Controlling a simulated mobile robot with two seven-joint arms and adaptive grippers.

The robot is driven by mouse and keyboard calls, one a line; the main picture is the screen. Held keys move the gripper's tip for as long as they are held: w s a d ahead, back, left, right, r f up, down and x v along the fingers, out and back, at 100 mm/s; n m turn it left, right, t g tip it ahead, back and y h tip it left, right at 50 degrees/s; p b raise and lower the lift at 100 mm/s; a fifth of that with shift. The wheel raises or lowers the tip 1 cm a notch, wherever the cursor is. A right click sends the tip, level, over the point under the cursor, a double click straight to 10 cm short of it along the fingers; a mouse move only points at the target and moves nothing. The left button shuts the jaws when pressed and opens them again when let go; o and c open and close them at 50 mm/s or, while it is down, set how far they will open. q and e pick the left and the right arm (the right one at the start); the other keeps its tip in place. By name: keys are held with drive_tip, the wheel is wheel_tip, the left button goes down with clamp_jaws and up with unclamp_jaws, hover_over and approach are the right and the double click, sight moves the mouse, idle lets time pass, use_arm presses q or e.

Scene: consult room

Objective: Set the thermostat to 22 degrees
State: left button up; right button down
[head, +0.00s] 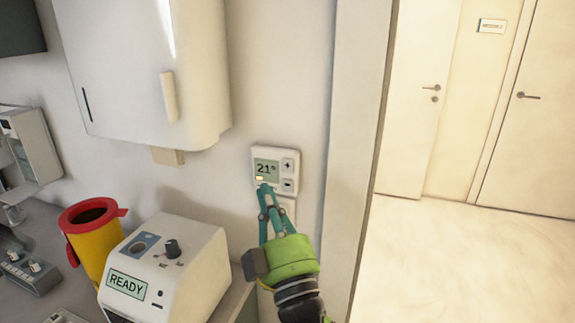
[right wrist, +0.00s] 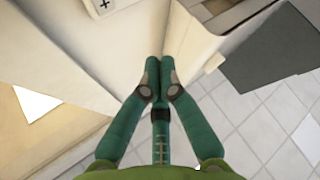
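The thermostat (head: 274,153) is a small white box on the wall. Its display (head: 266,167) reads 21 degrees, with a small orange light below. A plus button (head: 288,165) and a minus button (head: 288,186) sit at its right side. My right gripper (head: 264,188) has its fingers together and empty, with the tips in front of the thermostat's lower left part; I cannot tell if they touch it. In the right wrist view the closed fingertips (right wrist: 160,64) show, and the plus button (right wrist: 103,4) is at the top edge. My left gripper is not in view.
A white wall plate (head: 290,207) is partly hidden below the thermostat. A white device (head: 200,250) marked READY and a yellow bin with red rim (head: 68,217) stand on the counter at left. A doorway opens at right.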

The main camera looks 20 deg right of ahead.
drive_tip(key=shift+w+d, duration=0.7)
drive_tip(key=shift+w, duration=0.3)
drive_tip(key=shift+w+d, duration=0.65)
drive_tip(key=shift+w, duration=0.3)
drive_tip(key=shift+w+d, duration=0.7)
drive_tip(key=shift+w, duration=0.3)
drive_tip(key=shift+w, duration=0.1)
drive_tip(key=shift+w+d, duration=0.25)
drive_tip(key=shift+w+d, duration=0.1)
drive_tip(key=shift+w, duration=0.1)
drive_tip(key=shift+s+a+p, duration=0.3)
drive_tip(key=shift+s+a, duration=0.05)
drive_tip(key=shift+s, duration=0.25)
drive_tip(key=s+a, duration=0.1)
drive_tip(key=s, duration=0.1)
drive_tip(key=s+a, duration=0.1)
drive_tip(key=s, duration=0.1)
drive_tip(key=shift+a, duration=0.4)
